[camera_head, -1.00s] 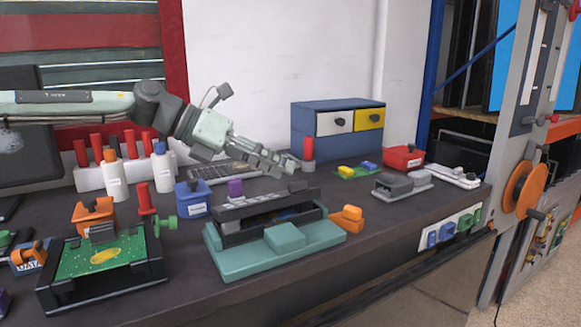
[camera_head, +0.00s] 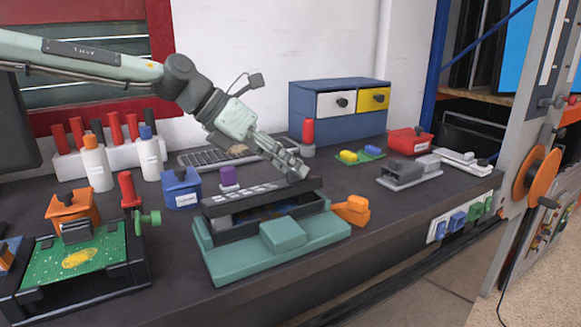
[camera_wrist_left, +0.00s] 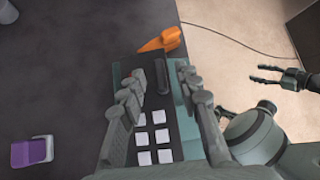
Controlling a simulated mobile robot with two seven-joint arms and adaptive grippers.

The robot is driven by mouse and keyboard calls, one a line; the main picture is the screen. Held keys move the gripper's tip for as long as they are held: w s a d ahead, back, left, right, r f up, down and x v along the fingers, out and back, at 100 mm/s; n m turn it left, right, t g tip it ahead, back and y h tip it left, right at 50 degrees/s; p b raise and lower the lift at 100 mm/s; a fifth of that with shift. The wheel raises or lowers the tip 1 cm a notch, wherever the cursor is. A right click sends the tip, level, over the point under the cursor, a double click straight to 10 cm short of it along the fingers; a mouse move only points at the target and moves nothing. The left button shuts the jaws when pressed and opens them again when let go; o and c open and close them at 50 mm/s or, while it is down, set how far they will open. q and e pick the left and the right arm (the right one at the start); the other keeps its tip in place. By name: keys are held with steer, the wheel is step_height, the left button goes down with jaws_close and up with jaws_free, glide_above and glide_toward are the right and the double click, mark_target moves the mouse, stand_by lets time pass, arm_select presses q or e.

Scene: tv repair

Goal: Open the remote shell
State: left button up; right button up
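The remote is a long black shell, its upper half (camera_head: 245,194) carrying pale buttons, above a black lower half (camera_head: 262,225). A gap shows between the halves, with parts inside, and the upper half sits tilted. They rest on a teal holder (camera_head: 225,262) with a teal block (camera_head: 283,234). My left gripper (camera_head: 300,175) is at the right end of the upper half. In the left wrist view its fingers (camera_wrist_left: 171,68) stand apart on either side of a dark tab (camera_wrist_left: 162,78); contact is unclear. My right gripper (camera_wrist_left: 252,74) is open and empty, off the table's edge.
An orange clamp-like piece (camera_head: 351,210) is beside the holder's right end. A purple-topped block (camera_head: 229,178) and a blue container (camera_head: 182,189) stand behind and left. A green circuit board (camera_head: 105,247) in a black frame is at the left. Some bare tabletop lies right of the orange piece.

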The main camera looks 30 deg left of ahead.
arm_select(q)
steer(key=shift+w+d+f, duration=0.2)
steer(key=shift+w+f, duration=0.05)
jaws_close()
stand_by(0.3)
